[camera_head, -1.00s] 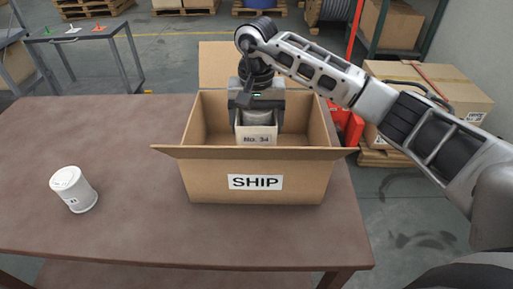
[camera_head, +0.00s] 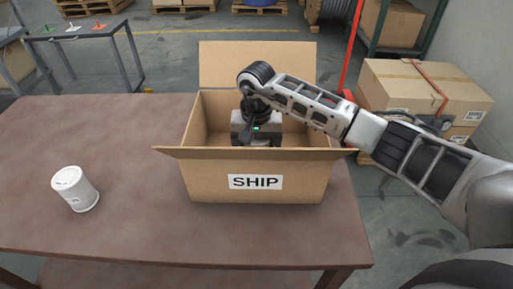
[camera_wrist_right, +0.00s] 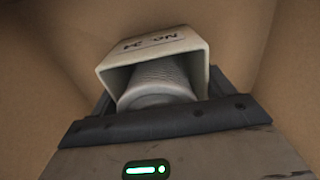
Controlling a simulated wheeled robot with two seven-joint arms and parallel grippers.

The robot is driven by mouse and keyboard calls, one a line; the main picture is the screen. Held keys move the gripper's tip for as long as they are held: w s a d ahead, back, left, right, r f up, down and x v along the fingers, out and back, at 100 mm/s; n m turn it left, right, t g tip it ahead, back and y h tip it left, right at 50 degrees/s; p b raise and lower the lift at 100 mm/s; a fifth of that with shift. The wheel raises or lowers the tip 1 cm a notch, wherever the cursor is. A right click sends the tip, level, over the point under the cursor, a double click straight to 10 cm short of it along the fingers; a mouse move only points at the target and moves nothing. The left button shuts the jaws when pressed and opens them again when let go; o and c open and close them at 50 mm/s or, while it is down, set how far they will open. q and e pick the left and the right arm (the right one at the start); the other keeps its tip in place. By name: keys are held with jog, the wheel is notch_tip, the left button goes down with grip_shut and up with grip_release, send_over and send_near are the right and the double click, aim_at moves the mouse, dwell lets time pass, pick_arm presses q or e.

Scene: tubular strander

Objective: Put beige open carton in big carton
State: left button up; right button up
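The big carton (camera_head: 215,181), brown with a "SHIP" label and open flaps, stands on the brown table. My right gripper reaches down inside it; its wrist shows in the head view, but the fingers are hidden behind the front wall. In the right wrist view the beige open carton (camera_wrist_right: 190,47), marked "No. 34", is in front of my right gripper (camera_wrist_right: 158,115), with a ribbed grey-white cylinder (camera_wrist_right: 155,82) inside. It appears held between the fingers, inside the big carton; whether it touches the floor cannot be told. My left gripper is out of view.
A white can (camera_head: 75,189) stands at the left of the table (camera_head: 110,135). The table between it and the big carton is clear. A grey side table (camera_head: 80,33) and a strapped box stack (camera_head: 425,95) stand behind on the floor.

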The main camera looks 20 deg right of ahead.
jog(key=o, duration=0.3)
notch_tip(320, 180, up, 12)
jog(key=shift+r+b, duration=0.15)
jog(key=shift+b, duration=0.45)
